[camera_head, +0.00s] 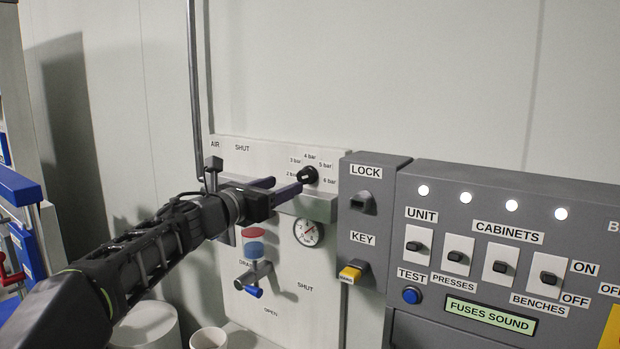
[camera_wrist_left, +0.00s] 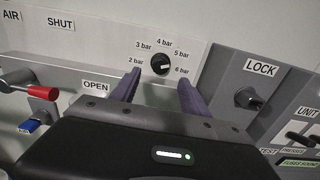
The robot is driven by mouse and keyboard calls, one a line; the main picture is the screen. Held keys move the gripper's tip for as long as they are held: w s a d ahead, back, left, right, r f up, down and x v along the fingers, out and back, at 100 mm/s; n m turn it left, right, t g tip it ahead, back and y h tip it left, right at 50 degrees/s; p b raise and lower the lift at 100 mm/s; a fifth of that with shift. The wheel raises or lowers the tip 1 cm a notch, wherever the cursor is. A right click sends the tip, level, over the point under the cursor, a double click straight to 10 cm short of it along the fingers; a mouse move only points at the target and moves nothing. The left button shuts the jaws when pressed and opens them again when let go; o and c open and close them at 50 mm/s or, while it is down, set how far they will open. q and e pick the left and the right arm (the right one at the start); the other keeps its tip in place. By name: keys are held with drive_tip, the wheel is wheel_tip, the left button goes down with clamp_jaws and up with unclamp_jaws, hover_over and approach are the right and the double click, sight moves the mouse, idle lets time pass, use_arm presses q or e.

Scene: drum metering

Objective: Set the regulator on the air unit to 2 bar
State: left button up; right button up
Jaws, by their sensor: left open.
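The regulator is a round black knob (camera_head: 307,175) on the pale air unit panel (camera_head: 240,150), ringed by labels from 2 bar to 6 bar. It also shows in the wrist view (camera_wrist_left: 160,64), where its white mark seems to point right, toward the 6 bar side. A small round gauge (camera_head: 308,232) with a reddish needle sits below it; its reading is too small to tell. My left gripper (camera_head: 285,188) is open, its purple fingers just short of the knob. In the wrist view its fingertips (camera_wrist_left: 159,78) lie left and right below the knob, apart from it.
Close on the right stand a grey lock and key box (camera_head: 375,180) and a switch cabinet (camera_head: 500,230). A red lever (camera_wrist_left: 42,92) is at left in the wrist view. A blue drain tap (camera_head: 253,291) is below my arm, with a white cup (camera_head: 208,339) beneath.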

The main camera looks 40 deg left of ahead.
sight(302, 178)
use_arm(q)
drive_tip(key=w+p, duration=0.2)
drive_tip(key=w, duration=0.6)
drive_tip(key=shift+s, duration=0.1)
idle(0.3)
clamp_jaws()
idle(0.5)
